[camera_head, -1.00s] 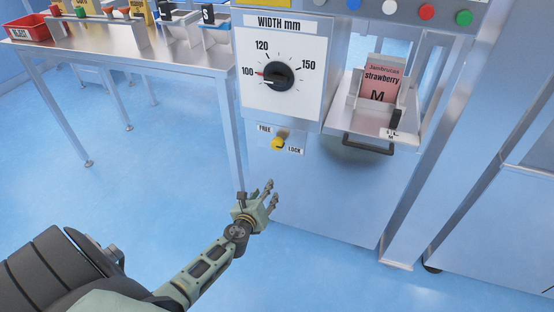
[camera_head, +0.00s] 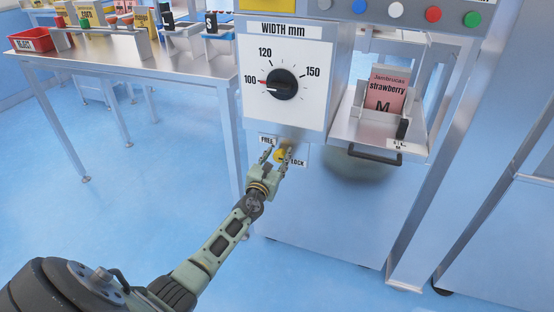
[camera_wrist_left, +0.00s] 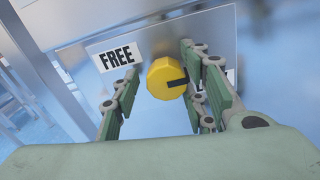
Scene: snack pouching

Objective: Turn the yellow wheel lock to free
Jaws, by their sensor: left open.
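The yellow wheel lock (camera_head: 280,156) sits on the machine's front panel below the width dial, between the FREE label (camera_head: 267,141) and the LOCK label (camera_head: 297,162). In the left wrist view the yellow wheel (camera_wrist_left: 167,78) is a round knob with a dark slot on its right side, pointing away from the FREE label (camera_wrist_left: 119,55). My left gripper (camera_head: 273,157) is open at the wheel, and its fingers (camera_wrist_left: 160,92) stand on either side of it. I cannot tell whether they touch it. The LOCK label is mostly hidden behind the right finger in the wrist view.
The width dial (camera_head: 282,83) is above, its red pointer near 100. A tray (camera_head: 350,128) with a strawberry pouch (camera_head: 386,88) and a dark handle juts out to the right. A steel table (camera_head: 130,66) with a red bin (camera_head: 31,40) stands left. Open floor lies below.

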